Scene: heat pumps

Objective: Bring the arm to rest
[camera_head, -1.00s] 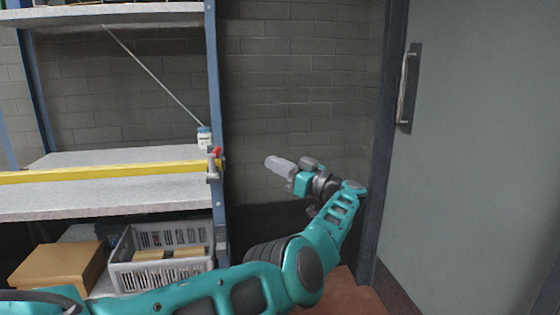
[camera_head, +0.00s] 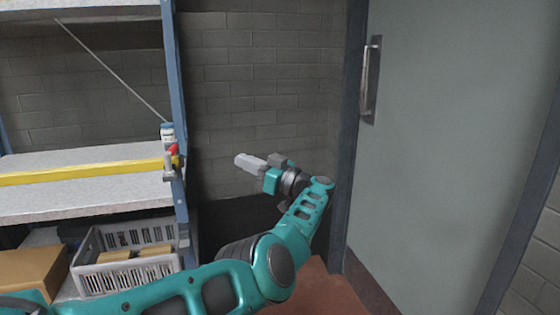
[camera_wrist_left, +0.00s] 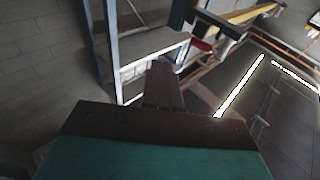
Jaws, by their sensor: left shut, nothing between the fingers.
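My left arm comes in from the lower left in the head view and bends up in front of the brick wall. Its gripper (camera_head: 246,162) points left, shut and empty, in the air to the right of the shelf post. In the left wrist view the closed fingers (camera_wrist_left: 163,88) show as one dark bar with nothing between them. My right gripper is not in view.
A shelf rack (camera_head: 176,120) with a yellow bar (camera_head: 90,171) stands left. A grey crate (camera_head: 125,258) and cardboard box (camera_head: 32,272) sit low. A grey door (camera_head: 450,140) with a handle (camera_head: 370,78) stands right.

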